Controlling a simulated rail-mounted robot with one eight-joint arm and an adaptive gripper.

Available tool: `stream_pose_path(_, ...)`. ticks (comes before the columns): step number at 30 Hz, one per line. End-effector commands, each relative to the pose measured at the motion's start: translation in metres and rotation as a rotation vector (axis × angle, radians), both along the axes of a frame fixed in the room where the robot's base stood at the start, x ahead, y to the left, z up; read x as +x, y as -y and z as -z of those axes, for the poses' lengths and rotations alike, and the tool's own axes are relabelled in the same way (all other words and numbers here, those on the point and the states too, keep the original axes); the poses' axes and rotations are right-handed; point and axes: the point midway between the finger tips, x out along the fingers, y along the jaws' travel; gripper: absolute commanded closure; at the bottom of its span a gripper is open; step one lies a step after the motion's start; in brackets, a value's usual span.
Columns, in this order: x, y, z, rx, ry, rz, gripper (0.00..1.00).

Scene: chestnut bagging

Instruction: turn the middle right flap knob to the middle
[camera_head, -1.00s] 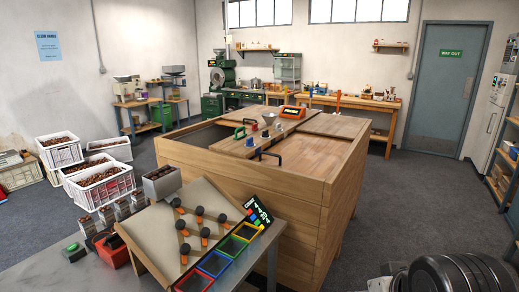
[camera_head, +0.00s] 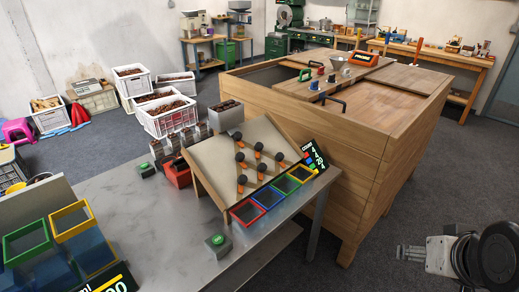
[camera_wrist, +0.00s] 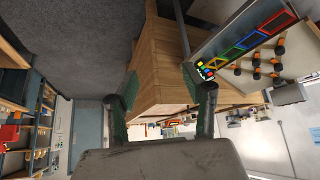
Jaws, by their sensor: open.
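The sloped sorting board (camera_head: 222,155) stands on the grey table, with several black knobs with orange pointers in a triangle of one, two and three. The middle right flap knob (camera_head: 258,148) is the right one of the middle row; its orange pointer hangs below its black head, exact angle too small to tell. My gripper (camera_head: 403,252) is open and empty, far right of the board beyond the wooden bin. In the wrist view my gripper (camera_wrist: 158,80) has its fingers spread, and the board (camera_wrist: 301,62) with its knobs is at upper right, turned round and apart from the fingers.
Red, blue, green and yellow frames (camera_head: 248,212) line the board's lower edge beside a black display (camera_head: 312,158). The big wooden bin (camera_head: 370,190) stands between board and gripper. Green-button boxes (camera_head: 215,241) sit on the grey table (camera_head: 150,215). Floor on the right is clear.

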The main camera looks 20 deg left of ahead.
Motion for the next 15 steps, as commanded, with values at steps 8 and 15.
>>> stream_pose_path(8,0.023,-0.010,-0.017,0.019,-0.009,-0.015,0.54)
stream_pose_path(15,0.088,-0.041,-0.053,0.068,-0.036,-0.052,0.54)
